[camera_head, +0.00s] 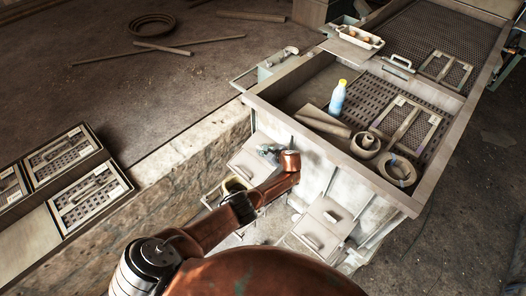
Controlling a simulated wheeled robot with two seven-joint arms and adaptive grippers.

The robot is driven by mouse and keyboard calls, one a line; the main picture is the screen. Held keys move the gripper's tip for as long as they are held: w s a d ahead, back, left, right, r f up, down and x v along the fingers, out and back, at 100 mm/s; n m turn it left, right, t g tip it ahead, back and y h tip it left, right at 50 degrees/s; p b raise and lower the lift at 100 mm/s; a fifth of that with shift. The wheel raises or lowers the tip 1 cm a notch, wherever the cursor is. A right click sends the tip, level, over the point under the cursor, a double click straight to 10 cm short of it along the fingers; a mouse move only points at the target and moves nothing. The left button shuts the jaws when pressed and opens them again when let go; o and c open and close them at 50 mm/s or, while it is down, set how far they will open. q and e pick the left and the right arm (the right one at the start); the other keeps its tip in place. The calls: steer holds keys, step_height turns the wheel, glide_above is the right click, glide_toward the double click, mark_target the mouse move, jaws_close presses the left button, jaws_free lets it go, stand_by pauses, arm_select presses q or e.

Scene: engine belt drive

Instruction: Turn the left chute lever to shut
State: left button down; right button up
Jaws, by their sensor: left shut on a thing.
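My left arm reaches up from the bottom of the view to the front of the bench. Its gripper (268,152) is small in the picture and is shut at the upper part of the left chute (247,166). The left chute lever is mostly hidden by the gripper and wrist, so its exact angle cannot be told. The right chute (322,229), a pale box-like piece, is to the right and lower on the same front, apart from my arm. My right gripper is not in view.
The bench tray (408,203) above holds a blue-and-white bottle (338,98), round clay-coloured pots (365,144) and framed grates. A stone ledge (190,146) runs left. Floor at upper left is mostly open.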

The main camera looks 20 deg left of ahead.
arm_select(q)
steer(key=c, duration=1.9)
jaws_free()
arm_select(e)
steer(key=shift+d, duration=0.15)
arm_select(q)
steer(key=shift+s+d+r, duration=0.15)
steer(key=shift+d+r, duration=0.05)
steer(key=shift+d, duration=0.1)
steer(key=v, duration=1.1)
steer(key=shift+r, duration=0.1)
